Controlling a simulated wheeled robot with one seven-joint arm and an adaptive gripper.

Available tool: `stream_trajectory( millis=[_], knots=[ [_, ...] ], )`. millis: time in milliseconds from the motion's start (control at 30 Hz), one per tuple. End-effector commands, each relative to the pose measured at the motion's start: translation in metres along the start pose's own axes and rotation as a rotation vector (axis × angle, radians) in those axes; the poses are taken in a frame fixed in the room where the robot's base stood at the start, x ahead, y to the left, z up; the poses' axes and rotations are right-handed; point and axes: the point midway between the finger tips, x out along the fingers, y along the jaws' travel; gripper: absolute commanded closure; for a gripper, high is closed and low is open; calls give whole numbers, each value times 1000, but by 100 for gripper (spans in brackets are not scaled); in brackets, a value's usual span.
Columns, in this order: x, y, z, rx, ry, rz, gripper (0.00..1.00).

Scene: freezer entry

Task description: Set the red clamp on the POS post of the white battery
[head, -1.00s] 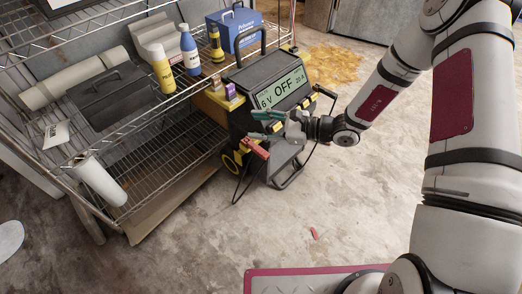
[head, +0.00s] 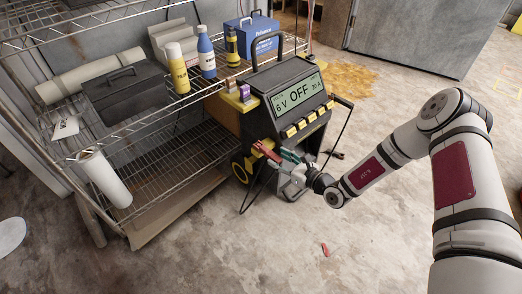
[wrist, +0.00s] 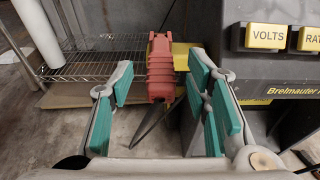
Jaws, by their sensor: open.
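The red clamp (head: 265,151) hangs at the lower left front of the black charger (head: 290,92), whose display reads 6 V OFF 20 A. My gripper (head: 287,160) is just to its right, beside the charger's front. In the wrist view the red clamp (wrist: 161,75) stands upright between my teal finger pads, with space on both sides. It appears a little beyond the fingertips, and a dark cable or leg runs below it. My gripper (wrist: 158,100) is open and holds nothing. I see no white battery or POS post in these views.
A wire shelf (head: 150,170) stands left of the charger, with a grey toolbox (head: 122,92), bottles and a blue case (head: 250,35). A white roll (head: 105,178) leans at its lower level. A small red piece (head: 325,250) lies on open concrete floor.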

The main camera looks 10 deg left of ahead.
Motion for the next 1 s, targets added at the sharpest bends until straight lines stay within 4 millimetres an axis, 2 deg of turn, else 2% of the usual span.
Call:
stream_trajectory(
  millis=[333, 600, 867, 1000],
  knots=[
    [23, 0, 1, -1, -2, 1, 56],
    [60, -2, 3, -1, -1, 0, 56],
    [64, -2, 6, 0, 0, 0, 56],
    [64, -2, 6, 0, 0, 0, 86]
  ],
)
